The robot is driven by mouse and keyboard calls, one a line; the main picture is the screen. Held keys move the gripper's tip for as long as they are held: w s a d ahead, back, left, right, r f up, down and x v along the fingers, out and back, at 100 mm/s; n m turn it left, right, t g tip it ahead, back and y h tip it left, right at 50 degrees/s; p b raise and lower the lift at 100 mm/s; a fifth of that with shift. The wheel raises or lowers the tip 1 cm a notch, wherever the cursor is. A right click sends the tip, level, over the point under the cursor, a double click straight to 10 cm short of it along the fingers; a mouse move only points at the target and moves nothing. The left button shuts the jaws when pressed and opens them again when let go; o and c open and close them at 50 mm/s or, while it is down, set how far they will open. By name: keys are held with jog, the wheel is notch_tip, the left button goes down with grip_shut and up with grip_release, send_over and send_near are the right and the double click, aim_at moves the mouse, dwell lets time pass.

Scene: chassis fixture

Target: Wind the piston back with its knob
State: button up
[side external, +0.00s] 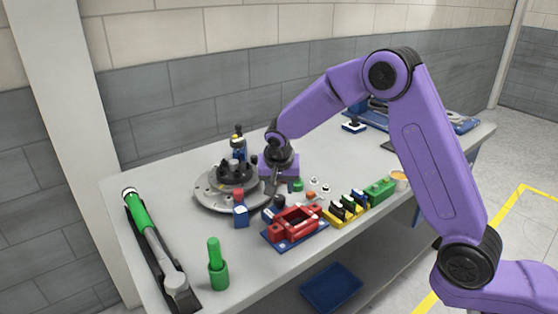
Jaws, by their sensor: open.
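A red caliper-like body (297,222) sits on a blue base plate near the front edge of the table. A dark round part (279,201) stands just behind it, possibly the knob; the piston itself cannot be made out. My gripper (273,190) points down between a grey disc (212,197) with a dark hub and the red body. It is open, and no thing shows held in it. Its fingers are small and dark here, and I cannot tell whether they touch anything. My wrist hides part of the disc's right side.
A blue block (240,216) stands in front of the disc. A yellow rack (345,211) and green block (380,191) line the right front. The back table is fairly clear.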

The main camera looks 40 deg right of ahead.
jog(key=v, duration=1.2)
jog(key=shift+r, duration=0.1)
jog(key=s+d+f+n+g+y, duration=0.1)
jog(key=s+d+n, duration=0.1)
jog(key=s+n, duration=0.4)
jog(key=s+d+f+n+g+y, duration=0.1)
jog(key=s+n, duration=0.6)
jog(key=s, duration=1)
jog(key=s+d+f+n+g+y, duration=0.1)
jog(key=s+d+f+n, duration=0.2)
jog(key=s, duration=0.9)
jog(key=d+n, duration=0.2)
jog(key=n, duration=0.2)
